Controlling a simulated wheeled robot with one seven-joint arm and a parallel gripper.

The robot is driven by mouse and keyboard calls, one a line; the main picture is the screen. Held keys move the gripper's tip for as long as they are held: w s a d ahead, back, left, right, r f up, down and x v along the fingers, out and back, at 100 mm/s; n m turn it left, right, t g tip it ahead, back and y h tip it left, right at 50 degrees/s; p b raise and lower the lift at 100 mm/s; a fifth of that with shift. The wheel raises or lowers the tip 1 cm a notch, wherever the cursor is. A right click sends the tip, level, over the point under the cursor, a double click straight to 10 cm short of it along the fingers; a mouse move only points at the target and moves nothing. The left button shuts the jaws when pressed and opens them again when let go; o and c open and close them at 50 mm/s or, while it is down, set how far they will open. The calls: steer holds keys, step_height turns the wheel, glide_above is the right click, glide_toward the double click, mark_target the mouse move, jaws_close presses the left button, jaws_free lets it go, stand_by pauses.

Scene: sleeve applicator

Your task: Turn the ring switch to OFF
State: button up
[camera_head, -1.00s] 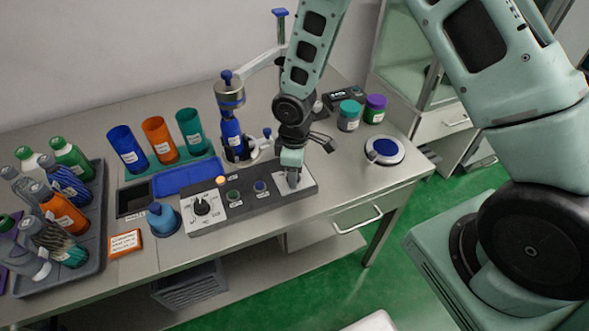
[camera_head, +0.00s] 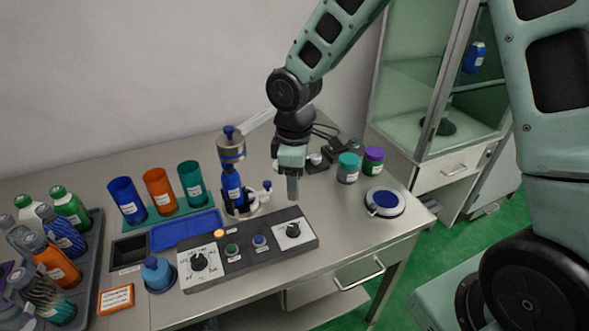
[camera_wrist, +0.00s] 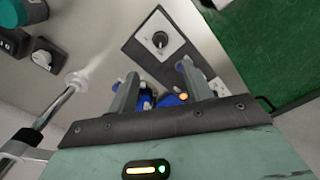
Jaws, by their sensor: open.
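A dark control panel (camera_head: 270,253) on the bench has two black rotary knobs on white plates. The left knob (camera_head: 199,262) has a dial of marks around it; the right knob (camera_head: 293,230) sits at the panel's right end. I cannot read which is the ring switch, nor the knobs' settings. My gripper (camera_head: 292,188) points down, open and empty, behind and above the right knob, apart from it. In the wrist view one knob (camera_wrist: 160,40) on a white plate shows beyond the parted fingers (camera_wrist: 157,74).
An orange lamp (camera_head: 219,233) and two small buttons sit between the knobs. A blue-topped applicator stand (camera_head: 231,150) is left of my gripper. Jars (camera_head: 348,167) and a round blue-topped pad (camera_head: 385,202) are to the right. A bottle tray (camera_head: 92,255) is far left.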

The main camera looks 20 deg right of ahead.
steer(key=shift+r, duration=1.25)
steer(key=s+a+r+m, duration=0.2)
steer(key=s+a+r, duration=0.1)
steer(key=s, duration=0.8)
steer(key=s+a+r+m, duration=0.2)
steer(key=s+a+r, duration=0.1)
steer(key=s, duration=0.9)
steer(key=shift+a+y, duration=0.2)
steer(key=shift+y, duration=0.1)
